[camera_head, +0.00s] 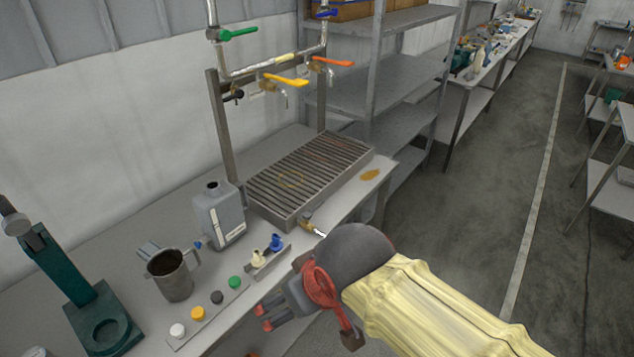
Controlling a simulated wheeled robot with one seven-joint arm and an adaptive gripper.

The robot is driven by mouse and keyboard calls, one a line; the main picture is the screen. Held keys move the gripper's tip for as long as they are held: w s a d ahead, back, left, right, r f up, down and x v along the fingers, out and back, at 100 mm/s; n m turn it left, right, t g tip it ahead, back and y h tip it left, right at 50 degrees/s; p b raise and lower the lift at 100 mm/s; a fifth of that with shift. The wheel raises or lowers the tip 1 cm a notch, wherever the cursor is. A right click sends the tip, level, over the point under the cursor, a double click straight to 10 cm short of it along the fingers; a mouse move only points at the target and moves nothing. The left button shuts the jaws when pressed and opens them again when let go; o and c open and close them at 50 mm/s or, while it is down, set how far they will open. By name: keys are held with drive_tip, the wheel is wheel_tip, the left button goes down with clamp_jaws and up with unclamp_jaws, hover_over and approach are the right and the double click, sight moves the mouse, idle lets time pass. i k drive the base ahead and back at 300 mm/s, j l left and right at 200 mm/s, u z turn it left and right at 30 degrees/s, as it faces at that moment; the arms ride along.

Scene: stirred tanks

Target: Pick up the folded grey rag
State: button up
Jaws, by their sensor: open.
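I cannot make out a folded grey rag in the head view; it may be hidden behind my arm or out of frame. My gripper (265,317) is open, with red fingertips pointing left, at the front edge of the workbench (120,240). I see nothing between its fingers. My arm in its pale yellow sleeve comes in from the lower right and covers part of the floor and bench front.
On the bench stand a slatted drain tray (310,175), a grey jug (219,212), a metal beaker (170,276), a strip of coloured buttons (217,297) and a green stand (85,290). Pipes with valves (270,70) rise behind. Open floor (480,200) lies right.

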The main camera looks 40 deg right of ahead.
sight(145, 252)
drive_tip(key=i+j+z, duration=0.1)
drive_tip(key=i+j, duration=0.35)
drive_tip(key=i+j+z, duration=0.1)
drive_tip(key=i+j, duration=0.3)
drive_tip(key=j, duration=0.15)
